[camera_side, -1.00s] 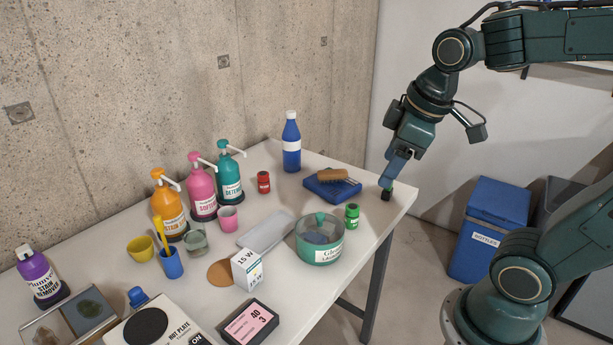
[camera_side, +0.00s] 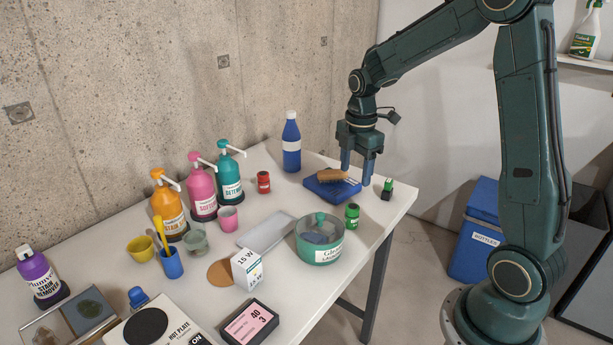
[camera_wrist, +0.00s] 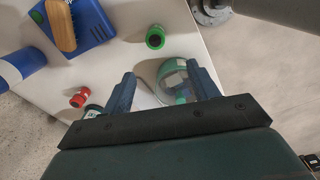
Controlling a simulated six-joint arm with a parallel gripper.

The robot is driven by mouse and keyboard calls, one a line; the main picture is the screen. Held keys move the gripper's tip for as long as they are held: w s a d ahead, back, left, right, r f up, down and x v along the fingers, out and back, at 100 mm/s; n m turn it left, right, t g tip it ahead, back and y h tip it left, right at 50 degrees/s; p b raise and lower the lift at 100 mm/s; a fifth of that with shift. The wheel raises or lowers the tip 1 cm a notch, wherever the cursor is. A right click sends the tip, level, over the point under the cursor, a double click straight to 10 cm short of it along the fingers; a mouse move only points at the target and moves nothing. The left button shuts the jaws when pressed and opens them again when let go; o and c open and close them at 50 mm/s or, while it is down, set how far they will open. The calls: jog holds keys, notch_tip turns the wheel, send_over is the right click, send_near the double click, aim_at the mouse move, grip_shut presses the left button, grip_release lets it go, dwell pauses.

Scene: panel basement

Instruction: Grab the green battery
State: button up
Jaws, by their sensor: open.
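A short green cylinder (camera_side: 352,216) with a pale label stands upright on the table beside the glass bowl. It looks like the green battery and shows from above in the wrist view (camera_wrist: 155,37). A smaller black-and-green object (camera_side: 387,190) stands near the table's right corner; I cannot tell exactly what it is. My gripper (camera_side: 356,178) points down with its fingers apart and nothing between them. In the side view it overlaps the blue tray, above the table. In the wrist view the green cylinder lies ahead of the gap between my fingers (camera_wrist: 160,72).
The blue tray (camera_side: 322,192) holds a wooden brush (camera_side: 331,175). A lidded glass bowl (camera_side: 320,251) stands next to the green cylinder. A red cylinder (camera_side: 263,182), a blue bottle (camera_side: 291,145) and pump bottles stand further back. The table's right edge is close.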

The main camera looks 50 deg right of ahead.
aim_at(353, 206)
jog(key=shift+n, duration=0.5)
jog(key=shift+w+d+f, duration=0.1)
jog(key=shift+d+f, duration=0.1)
jog(key=shift+f, duration=1.5)
jog(key=shift+w+d+f, duration=0.1)
jog(key=shift+d+f, duration=0.15)
jog(key=shift+f, duration=1.5)
jog(key=shift+w+d+f, duration=0.1)
jog(key=shift+d+f, duration=0.1)
jog(key=shift+f, duration=1.5)
jog(key=shift+f, duration=0.1)
jog(key=shift+d+f, duration=0.1)
jog(key=shift+f, duration=2.4)
jog(key=c, duration=1.1)
jog(key=shift+r, duration=0.15)
